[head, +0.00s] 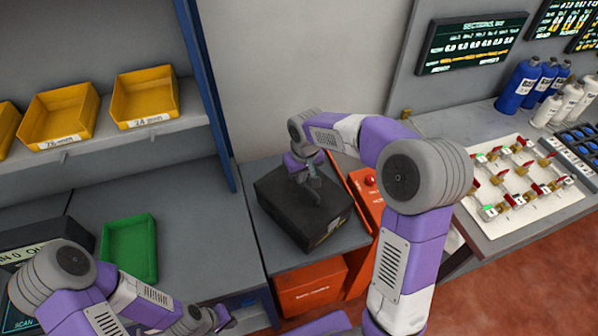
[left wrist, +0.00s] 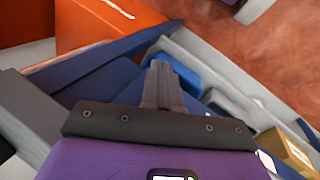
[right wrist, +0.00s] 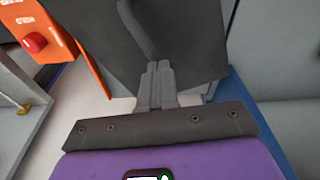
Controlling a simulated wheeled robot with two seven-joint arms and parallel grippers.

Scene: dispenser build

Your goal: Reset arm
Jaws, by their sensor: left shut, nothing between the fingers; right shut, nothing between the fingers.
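My right gripper (head: 313,192) is over the top of a black box (head: 326,222) in the middle of the head view. In the right wrist view its fingers (right wrist: 158,72) are together with nothing between them. A dark curved bar (right wrist: 137,28) on the box lies just beyond the fingertips; I cannot tell whether they touch. My left gripper (head: 224,318) is low in the head view, near the front edge of the grey bench. In the left wrist view its fingers (left wrist: 162,72) are together and empty, above a blue bin.
A green tray (head: 130,248) lies on the left bench, with yellow bins (head: 146,98) on the shelf above. An orange panel with a red button (head: 370,181) stands right of the black box. A valve board (head: 518,182) and blue bottles (head: 518,86) are at right. An orange bin (head: 312,288) sits below.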

